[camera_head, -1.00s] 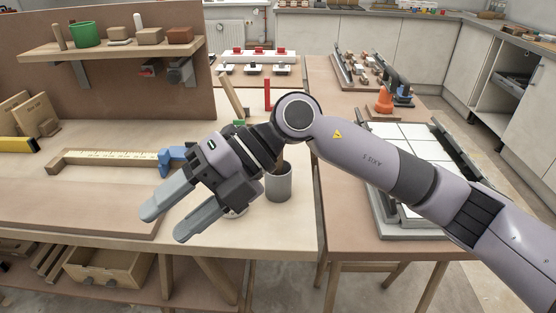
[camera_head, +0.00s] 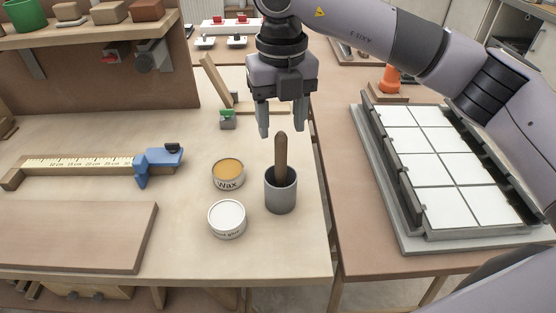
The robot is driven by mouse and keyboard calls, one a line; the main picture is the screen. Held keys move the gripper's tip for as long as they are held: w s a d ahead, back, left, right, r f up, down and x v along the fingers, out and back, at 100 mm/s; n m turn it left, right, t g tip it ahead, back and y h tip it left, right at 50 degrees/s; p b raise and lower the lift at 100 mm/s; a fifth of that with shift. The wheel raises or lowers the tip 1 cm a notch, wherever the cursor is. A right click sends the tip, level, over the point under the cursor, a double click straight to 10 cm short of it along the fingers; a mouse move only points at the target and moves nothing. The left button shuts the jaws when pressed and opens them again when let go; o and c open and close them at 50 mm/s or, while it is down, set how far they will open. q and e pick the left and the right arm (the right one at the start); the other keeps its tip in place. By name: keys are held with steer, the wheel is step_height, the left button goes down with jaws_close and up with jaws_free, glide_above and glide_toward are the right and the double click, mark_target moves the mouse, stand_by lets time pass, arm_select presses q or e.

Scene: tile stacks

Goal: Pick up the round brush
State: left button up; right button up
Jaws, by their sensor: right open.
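The round brush (camera_head: 281,158) stands in a dark grey cup (camera_head: 281,196) near the right edge of the left workbench. Only its brown wooden handle shows, upright and sticking out above the rim; its lower end is hidden in the cup. My right gripper (camera_head: 282,131) points down with its two fingers apart and empty. In the picture its fingertips are at the height of the handle's top, one on each side; I cannot tell the exact gap in depth. My left gripper is not in view.
An open wax tin (camera_head: 228,174) and a white tin (camera_head: 227,219) stand just left of the cup. A ruler with a blue slide (camera_head: 158,163) and a board (camera_head: 75,237) lie further left. A tray of white tiles (camera_head: 398,215) is on the right bench.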

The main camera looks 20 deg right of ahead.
glide_above(281, 171)
steer(key=w, duration=0.1)
step_height(281, 171, down, 5)
steer(key=shift+d+f+p, duration=0.15)
steer(key=shift+f+p, duration=0.05)
steer(key=shift+p, duration=0.15)
jaws_close()
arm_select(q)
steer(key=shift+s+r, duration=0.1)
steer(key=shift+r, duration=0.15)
arm_select(e)
steer(key=shift+r, duration=0.15)
